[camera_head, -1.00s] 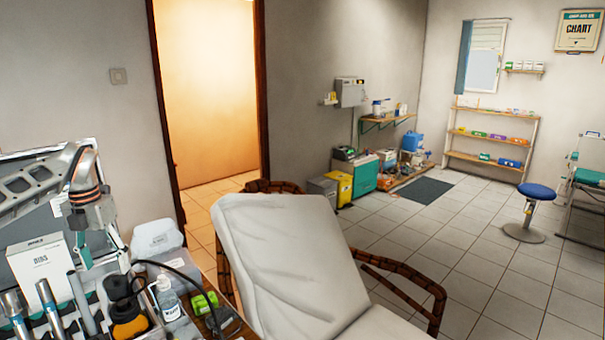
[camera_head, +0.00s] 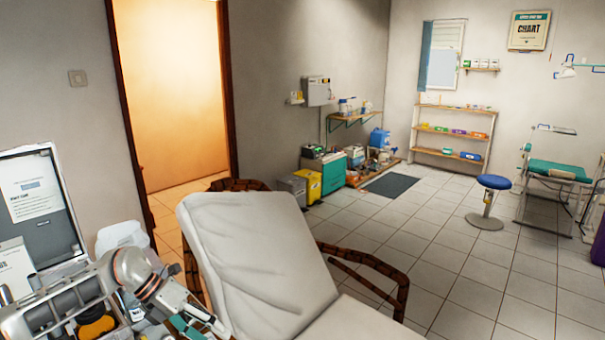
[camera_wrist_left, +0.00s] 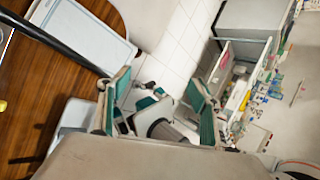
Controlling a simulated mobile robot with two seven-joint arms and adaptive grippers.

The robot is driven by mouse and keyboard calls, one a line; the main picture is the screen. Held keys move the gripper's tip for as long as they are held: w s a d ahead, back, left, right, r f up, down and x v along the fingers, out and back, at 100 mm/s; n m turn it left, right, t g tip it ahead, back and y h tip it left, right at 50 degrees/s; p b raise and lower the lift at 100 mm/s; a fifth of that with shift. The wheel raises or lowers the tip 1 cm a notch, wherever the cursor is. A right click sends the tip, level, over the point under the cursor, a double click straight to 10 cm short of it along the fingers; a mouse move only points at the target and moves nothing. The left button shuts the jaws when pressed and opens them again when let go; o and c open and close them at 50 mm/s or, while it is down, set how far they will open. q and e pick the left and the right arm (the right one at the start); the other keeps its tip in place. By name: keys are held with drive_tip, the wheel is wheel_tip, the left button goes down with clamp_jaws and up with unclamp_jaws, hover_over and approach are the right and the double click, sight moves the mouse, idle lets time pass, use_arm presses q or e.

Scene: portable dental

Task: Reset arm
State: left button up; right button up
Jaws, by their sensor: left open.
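My left arm enters the head view from the lower left. Its gripper (camera_head: 192,325) is low in that view, in front of the lower left edge of the white reclining chair (camera_head: 255,255), and is partly cut off by the frame's bottom edge. In the left wrist view the two green-padded fingers (camera_wrist_left: 160,105) stand apart with nothing held between them. Whether the gripper touches the chair cannot be told. My right gripper is in neither view.
A screen (camera_head: 40,205) and a cluttered equipment unit stand at the lower left, close to my left arm. The chair has brown armrests (camera_head: 365,265). A blue stool (camera_head: 490,195) stands on the tiled floor at right. Open floor (camera_head: 450,250) lies between them.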

use_arm(q)
drive_tip(key=s+d+r+n+t+h, duration=0.1)
drive_tip(key=s+d+n+t+h, duration=0.2)
drive_tip(key=d, duration=0.7)
drive_tip(key=s+d+n+t+h, duration=0.1)
drive_tip(key=s+d+n+h, duration=0.2)
drive_tip(key=d+h, duration=0.5)
drive_tip(key=s+a+f+n+t+y, duration=0.2)
drive_tip(key=a+f+n+t+y, duration=0.3)
drive_tip(key=n, duration=0.5)
drive_tip(key=s+a+f+n+t+y, duration=0.2)
drive_tip(key=a+f+n+t+y, duration=0.3)
drive_tip(key=n, duration=0.6)
drive_tip(key=s+a+f+n+g+y, duration=0.1)
drive_tip(key=s+a+f+n+y, duration=0.2)
drive_tip(key=s+f, duration=0.3)
drive_tip(key=s+a+f+n+g+y, duration=0.2)
drive_tip(key=s+a+f+n+y, duration=0.2)
drive_tip(key=s+f, duration=0.3)
drive_tip(key=shift+s+n+g, duration=0.3)
drive_tip(key=shift+s+n, duration=0.3)
drive_tip(key=shift+s, duration=0.55)
